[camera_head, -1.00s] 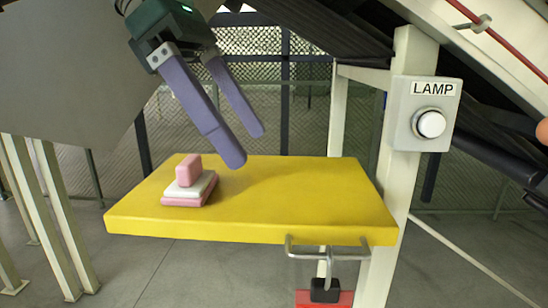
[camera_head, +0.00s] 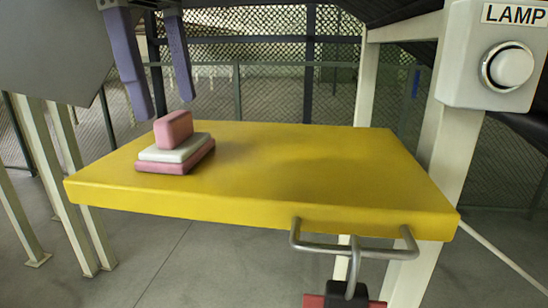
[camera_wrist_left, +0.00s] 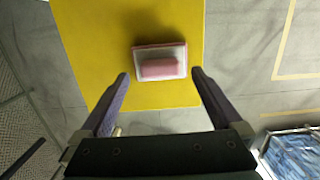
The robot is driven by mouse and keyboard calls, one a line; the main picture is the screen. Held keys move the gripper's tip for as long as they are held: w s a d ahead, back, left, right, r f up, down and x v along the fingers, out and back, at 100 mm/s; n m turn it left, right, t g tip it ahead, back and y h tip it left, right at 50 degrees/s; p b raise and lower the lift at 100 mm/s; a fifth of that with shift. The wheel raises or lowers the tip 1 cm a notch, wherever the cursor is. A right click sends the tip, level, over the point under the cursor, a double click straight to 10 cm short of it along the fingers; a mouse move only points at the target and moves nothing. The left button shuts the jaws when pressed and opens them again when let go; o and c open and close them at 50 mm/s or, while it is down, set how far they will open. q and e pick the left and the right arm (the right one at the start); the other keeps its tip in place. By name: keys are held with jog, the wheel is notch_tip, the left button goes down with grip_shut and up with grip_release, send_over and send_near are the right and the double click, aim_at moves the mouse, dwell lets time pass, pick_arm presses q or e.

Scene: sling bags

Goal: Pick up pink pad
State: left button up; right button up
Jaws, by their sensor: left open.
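The pink pad is a stack on the left part of the yellow table (camera_head: 300,170). It has a pink base (camera_head: 190,163), a white layer (camera_head: 174,150) and an upright pink block (camera_head: 174,129) on top. My left gripper (camera_head: 167,108) is open and empty, above and behind the pad, with purple fingers pointing down. In the left wrist view the pink block (camera_wrist_left: 159,67) lies ahead of and between the open fingertips (camera_wrist_left: 160,73), apart from them. My right gripper is not in view.
A lamp button box (camera_head: 508,62) is on a pale post at the right. The middle and right of the tabletop are clear. A mesh fence stands behind.

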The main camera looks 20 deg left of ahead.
aim_at(172, 115)
pick_arm(q)
notch_tip(172, 115, down, 3)
jog(key=shift+d+r+b, duration=0.1)
jog(key=shift+d+b, duration=0.05)
jog(key=shift+b, duration=0.5)
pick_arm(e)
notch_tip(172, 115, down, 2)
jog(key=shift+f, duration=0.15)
pick_arm(q)
jog(key=shift+r, duration=0.1)
jog(key=shift+c, duration=0.2)
jog(key=c, duration=1.3)
jog(key=shift+c, duration=0.2)
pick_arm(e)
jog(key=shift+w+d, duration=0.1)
pick_arm(q)
jog(key=shift+r, duration=0.1)
notch_tip(172, 115, up, 10)
jog(key=p, duration=0.9)
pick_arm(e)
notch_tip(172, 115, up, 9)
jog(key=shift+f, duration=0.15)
